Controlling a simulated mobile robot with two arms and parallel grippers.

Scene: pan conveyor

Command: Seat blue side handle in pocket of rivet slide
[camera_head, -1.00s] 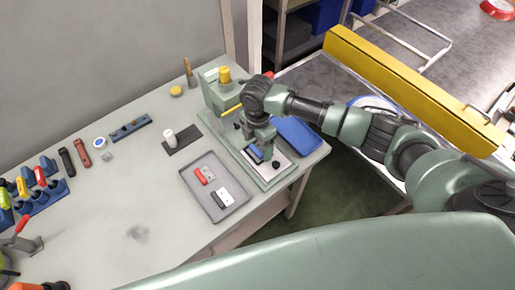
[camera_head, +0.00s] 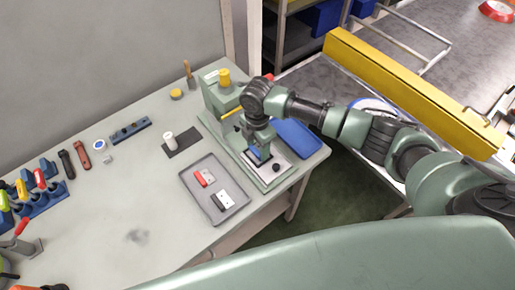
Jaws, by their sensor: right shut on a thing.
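My right gripper (camera_head: 257,150) points down over the bed of the green rivet press (camera_head: 213,103). It is shut on the blue side handle (camera_head: 262,155), of which only a small part shows below the fingers. The rivet slide (camera_head: 281,161) is the light plate on the press bed, with a dark knob at its front. The handle is at or just above the slide; I cannot tell whether it touches or sits in the pocket, which the gripper hides. My left gripper is not in view.
A grey tray (camera_head: 238,207) with a red handle (camera_head: 205,177) and a black handle (camera_head: 217,202) lies left of the press. A blue bin (camera_head: 299,139) stands close on the right. Several handles stand in a rack at far left. The table's middle is clear.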

